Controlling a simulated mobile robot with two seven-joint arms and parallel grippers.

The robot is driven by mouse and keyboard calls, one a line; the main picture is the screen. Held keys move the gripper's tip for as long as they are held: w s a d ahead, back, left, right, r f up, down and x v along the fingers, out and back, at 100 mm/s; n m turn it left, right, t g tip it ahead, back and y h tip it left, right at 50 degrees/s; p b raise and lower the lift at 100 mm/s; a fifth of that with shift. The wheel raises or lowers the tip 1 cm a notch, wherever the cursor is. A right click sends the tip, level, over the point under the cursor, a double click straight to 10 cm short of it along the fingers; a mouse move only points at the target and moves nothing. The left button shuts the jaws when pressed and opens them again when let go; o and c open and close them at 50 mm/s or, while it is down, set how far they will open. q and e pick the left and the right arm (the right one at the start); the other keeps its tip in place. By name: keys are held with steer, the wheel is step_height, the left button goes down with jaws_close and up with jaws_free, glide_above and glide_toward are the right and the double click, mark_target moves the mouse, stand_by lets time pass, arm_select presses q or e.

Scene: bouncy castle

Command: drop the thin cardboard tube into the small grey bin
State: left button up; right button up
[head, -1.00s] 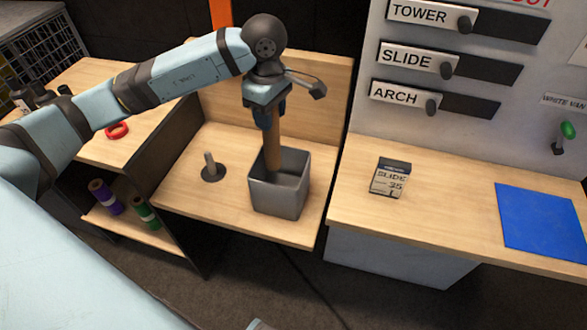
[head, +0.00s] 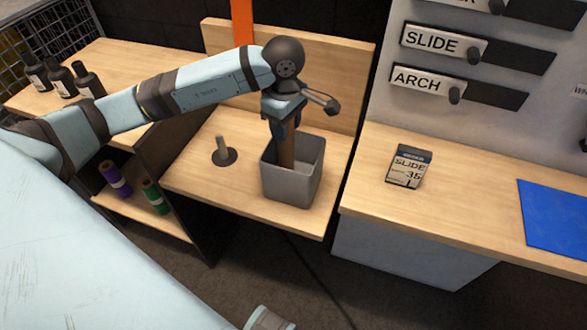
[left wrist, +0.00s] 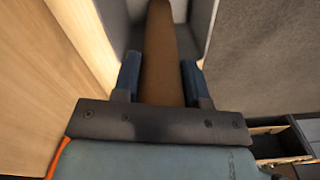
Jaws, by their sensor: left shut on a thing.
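The small grey bin (head: 291,186) stands on the low wooden shelf in the head view. The thin brown cardboard tube (head: 287,152) is upright, with its lower part inside the bin and its bottom end hidden by the bin's front wall. My left gripper (head: 285,138) points down at the bin's opening and is shut on the tube. In the left wrist view the tube (left wrist: 161,55) runs between the two blue fingers into the grey bin (left wrist: 200,22). My right gripper is not in view.
A spindle on a round base (head: 224,152) stands left of the bin. Dark bottles (head: 62,80) stand at the left. Purple and green rolls (head: 115,178) sit on a lower shelf.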

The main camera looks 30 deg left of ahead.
arm_select(q)
steer(key=o, duration=1.2)
step_height(320, 180, up, 14)
steer(key=shift+p, duration=0.4)
steer(key=shift+f, duration=0.1)
